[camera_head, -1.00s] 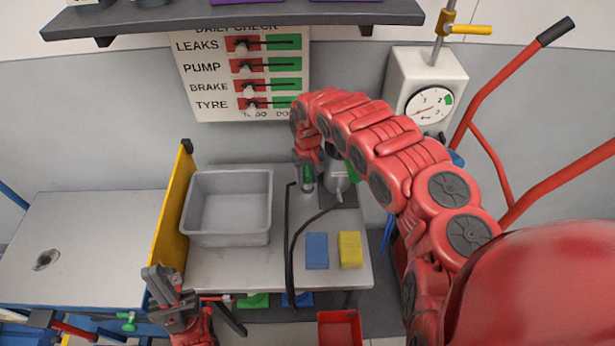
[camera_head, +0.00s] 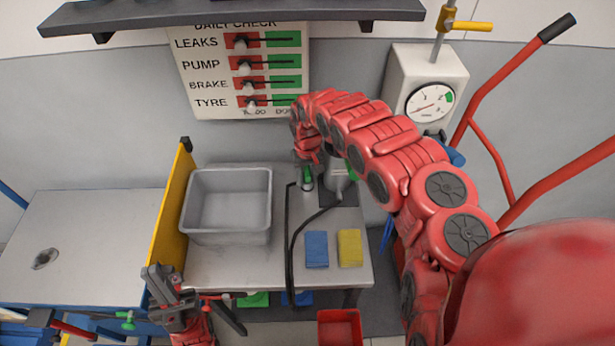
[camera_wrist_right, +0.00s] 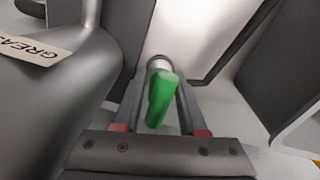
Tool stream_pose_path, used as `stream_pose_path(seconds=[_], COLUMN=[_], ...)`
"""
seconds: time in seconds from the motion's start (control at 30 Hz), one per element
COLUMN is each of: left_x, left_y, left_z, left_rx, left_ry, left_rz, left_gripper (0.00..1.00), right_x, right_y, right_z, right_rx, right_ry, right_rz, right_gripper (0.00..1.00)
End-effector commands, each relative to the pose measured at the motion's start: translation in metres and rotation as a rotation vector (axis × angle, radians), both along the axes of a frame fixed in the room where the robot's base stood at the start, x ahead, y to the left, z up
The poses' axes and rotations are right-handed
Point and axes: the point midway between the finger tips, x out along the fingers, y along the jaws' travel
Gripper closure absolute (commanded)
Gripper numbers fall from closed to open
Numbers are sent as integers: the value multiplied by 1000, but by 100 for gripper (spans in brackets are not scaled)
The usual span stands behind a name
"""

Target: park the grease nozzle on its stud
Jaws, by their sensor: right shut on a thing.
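The grease nozzle (camera_head: 307,182) shows as a small green piece at my right gripper, above the back of the grey bench. In the right wrist view the green nozzle body (camera_wrist_right: 161,100) lies between the fingers of my right gripper (camera_wrist_right: 160,105), which is shut on it. A short grey round end (camera_wrist_right: 158,63) shows just beyond the green part; I cannot tell whether it is the nozzle tip or the stud. A grey grease canister (camera_wrist_right: 45,100) stands close on the left there. My left gripper (camera_head: 170,283) is low, left of the bench; its opening is unclear.
A grey bin (camera_head: 228,235) stands on the bench beside a yellow upright panel (camera_head: 173,220). A black hose (camera_head: 289,240) runs down the bench, left of a blue block (camera_head: 316,250) and a yellow block (camera_head: 349,248). A red trolley frame (camera_head: 490,150) is at right.

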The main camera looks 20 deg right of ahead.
Motion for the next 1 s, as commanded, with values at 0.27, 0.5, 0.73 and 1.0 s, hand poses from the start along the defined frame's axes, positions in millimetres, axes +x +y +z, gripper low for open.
stream_pose_path(seconds=[0.27, 0.5, 0.73, 1.0], left_x=[0, 0, 0, 0], left_y=[0, 0, 0, 0], left_z=[-1, 0, 14, 32], left_rx=[0, 0, 0, 0], left_ry=[0, 0, 0, 0], left_rz=[0, 0, 0, 0], left_gripper=[100, 100, 100, 100], right_x=[0, 0, 0, 0], right_y=[0, 0, 0, 0], right_z=[-2, 0, 17, 41], right_rx=[0, 0, -1, -1], right_ry=[-1, 0, 0, 1], right_rz=[0, 0, 1, 1], right_gripper=[46, 46, 46, 46])
